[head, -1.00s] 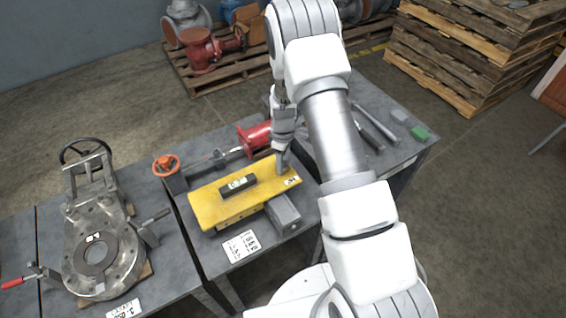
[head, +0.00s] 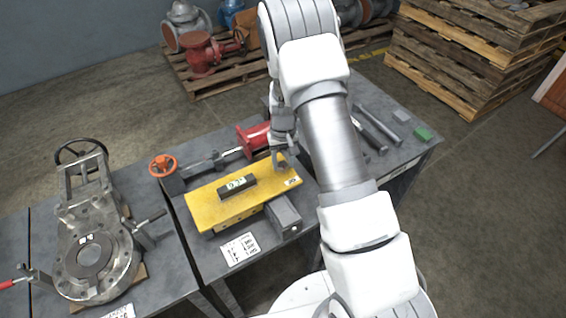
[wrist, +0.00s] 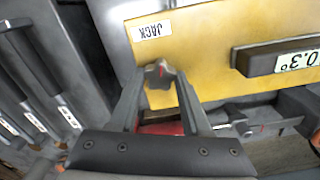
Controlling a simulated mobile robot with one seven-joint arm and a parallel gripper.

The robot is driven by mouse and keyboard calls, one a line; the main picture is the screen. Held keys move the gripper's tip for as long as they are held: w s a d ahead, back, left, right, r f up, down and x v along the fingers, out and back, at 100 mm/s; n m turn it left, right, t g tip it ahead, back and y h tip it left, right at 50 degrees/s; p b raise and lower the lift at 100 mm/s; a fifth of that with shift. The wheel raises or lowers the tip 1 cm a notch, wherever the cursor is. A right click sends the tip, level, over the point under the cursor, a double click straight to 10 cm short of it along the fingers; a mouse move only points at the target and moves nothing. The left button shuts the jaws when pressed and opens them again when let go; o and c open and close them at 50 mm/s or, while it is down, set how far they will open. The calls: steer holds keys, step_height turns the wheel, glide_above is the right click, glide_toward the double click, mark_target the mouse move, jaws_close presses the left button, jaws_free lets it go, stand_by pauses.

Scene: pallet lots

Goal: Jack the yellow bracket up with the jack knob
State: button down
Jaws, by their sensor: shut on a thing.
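The yellow bracket (head: 215,208) lies as a wide plate on the grey workbench; it also shows in the wrist view (wrist: 215,35). A black level (head: 237,187) sits on it, and its display in the wrist view (wrist: 297,61) seems to read 0.3°. The jack knob (wrist: 160,72) is a small grey lobed knob with a red mark, at the plate's edge beside a white JACK label (wrist: 153,31). My gripper (wrist: 159,80) is shut on the knob, one finger on each side. In the head view my gripper (head: 281,160) is at the plate's far right corner, and the knob is hard to make out.
Dark bars (head: 375,125) and a green block (head: 422,134) lie on the right. A flanged valve (head: 98,255) is on the left bench.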

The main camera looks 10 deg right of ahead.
mark_target(283, 165)
steer(key=m, duration=0.6)
steer(key=shift+m, duration=0.3)
steer(key=m, duration=0.5)
steer(key=shift+s+f+m, duration=0.1)
steer(key=shift+m, duration=0.3)
steer(key=shift+c, duration=1.8)
jaws_free()
step_height(283, 165, up, 18)
steer(key=p, duration=0.2)
steer(key=shift+f+p, duration=0.25)
steer(key=shift+p, duration=0.05)
